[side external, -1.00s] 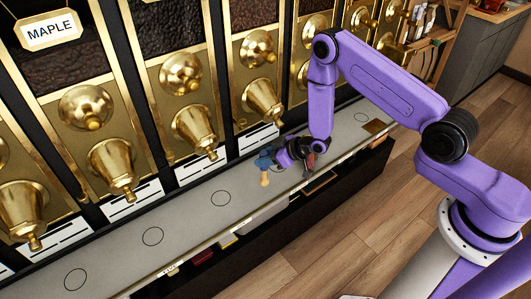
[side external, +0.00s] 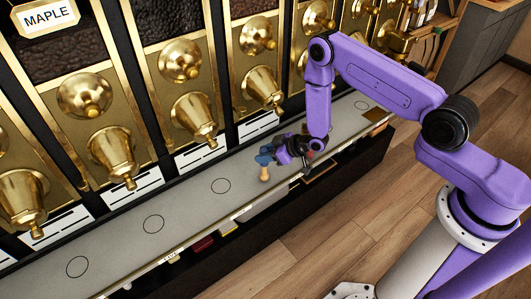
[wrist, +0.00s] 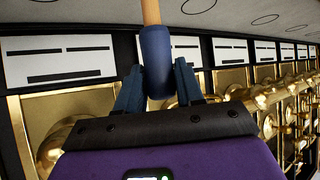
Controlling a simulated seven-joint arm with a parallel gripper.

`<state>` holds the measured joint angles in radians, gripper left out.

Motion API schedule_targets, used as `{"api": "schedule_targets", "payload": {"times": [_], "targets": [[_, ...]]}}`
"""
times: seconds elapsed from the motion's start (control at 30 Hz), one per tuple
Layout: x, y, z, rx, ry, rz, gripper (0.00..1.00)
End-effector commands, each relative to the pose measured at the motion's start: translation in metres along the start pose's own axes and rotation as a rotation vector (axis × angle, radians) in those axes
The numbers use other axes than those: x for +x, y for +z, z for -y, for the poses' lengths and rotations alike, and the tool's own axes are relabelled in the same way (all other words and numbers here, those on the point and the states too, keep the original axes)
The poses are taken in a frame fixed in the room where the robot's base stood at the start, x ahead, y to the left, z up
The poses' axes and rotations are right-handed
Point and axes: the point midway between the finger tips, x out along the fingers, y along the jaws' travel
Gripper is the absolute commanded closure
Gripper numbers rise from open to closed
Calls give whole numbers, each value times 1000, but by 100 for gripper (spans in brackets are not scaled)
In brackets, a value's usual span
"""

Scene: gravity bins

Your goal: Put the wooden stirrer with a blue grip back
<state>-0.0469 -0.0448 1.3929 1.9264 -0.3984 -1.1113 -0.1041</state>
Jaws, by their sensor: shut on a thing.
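The wooden stirrer with a blue grip is held in my gripper (side external: 272,158), which is shut on the blue grip (wrist: 156,62). In the side external view the stirrer's wooden end (side external: 264,174) points down over the grey counter; I cannot tell whether it touches the surface. In the wrist view the wooden shaft (wrist: 151,11) runs from the grip towards the counter and out of the top edge, so its tip is hidden there. Both fingers (wrist: 158,85) sit either side of the grip.
A row of brass dispensers (side external: 194,117) stands behind the counter (side external: 187,205), with white labels (side external: 202,153) below them. Black circles (side external: 221,186) mark the counter. A small brown tray (side external: 374,116) lies at its right end. The counter's left stretch is clear.

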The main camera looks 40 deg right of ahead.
Motion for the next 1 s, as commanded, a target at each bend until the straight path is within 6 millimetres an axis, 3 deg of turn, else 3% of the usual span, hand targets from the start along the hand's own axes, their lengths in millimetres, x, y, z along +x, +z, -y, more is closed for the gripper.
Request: {"api": "schedule_targets", "payload": {"times": [0.97, 1.0], "targets": [[7, 10, 0, 0, 0, -1, 100], [7, 9, 0, 0, 0, -1, 50]]}}
